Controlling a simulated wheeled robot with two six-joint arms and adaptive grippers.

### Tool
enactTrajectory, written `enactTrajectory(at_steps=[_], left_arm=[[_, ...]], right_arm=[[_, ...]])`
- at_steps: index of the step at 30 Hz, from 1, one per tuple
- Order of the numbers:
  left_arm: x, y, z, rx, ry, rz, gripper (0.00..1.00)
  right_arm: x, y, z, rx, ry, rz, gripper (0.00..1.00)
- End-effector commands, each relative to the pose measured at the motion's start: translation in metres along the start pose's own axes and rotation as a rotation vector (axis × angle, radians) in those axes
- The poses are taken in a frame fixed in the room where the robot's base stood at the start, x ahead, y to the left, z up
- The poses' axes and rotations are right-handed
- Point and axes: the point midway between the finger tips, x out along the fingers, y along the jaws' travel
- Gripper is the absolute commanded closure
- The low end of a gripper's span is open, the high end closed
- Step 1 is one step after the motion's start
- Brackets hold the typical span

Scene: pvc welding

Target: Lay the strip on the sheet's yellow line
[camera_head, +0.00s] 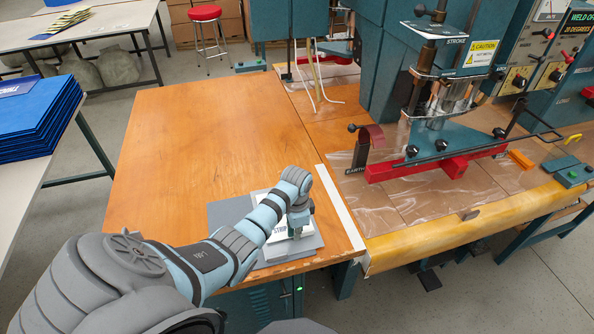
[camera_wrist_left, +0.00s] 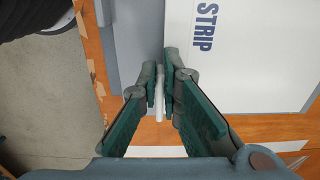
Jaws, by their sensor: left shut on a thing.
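My left gripper (camera_head: 297,228) is low over a white sheet labelled STRIP, near the front edge of the wooden table. In the left wrist view its two green-padded fingers (camera_wrist_left: 168,85) are close together, shut on a thin pale strip (camera_wrist_left: 184,82) seen nearly edge-on. The white labelled sheet (camera_wrist_left: 275,65) lies beside the fingers, on the right in that view. A grey sheet or mat (camera_head: 230,211) lies under it and also shows in the wrist view (camera_wrist_left: 136,45). I cannot make out a yellow line. My right gripper is not in view.
A long white bar (camera_head: 341,210) runs along the table's right side. Beyond it stands a teal welding machine (camera_head: 435,125) with a red arm. The wooden table (camera_head: 200,135) is clear towards the back. Blue stacked folders (camera_head: 35,120) lie on another table at left.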

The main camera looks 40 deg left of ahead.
Motion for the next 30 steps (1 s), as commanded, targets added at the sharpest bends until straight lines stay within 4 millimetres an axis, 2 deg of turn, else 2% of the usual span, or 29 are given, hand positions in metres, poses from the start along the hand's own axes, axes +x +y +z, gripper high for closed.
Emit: enactTrajectory(at_steps=[30], left_arm=[[0.0055, -0.0003, -0.0001, 0.000, 0.000, 0.000, 1.00]], right_arm=[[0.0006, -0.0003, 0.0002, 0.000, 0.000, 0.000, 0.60]])
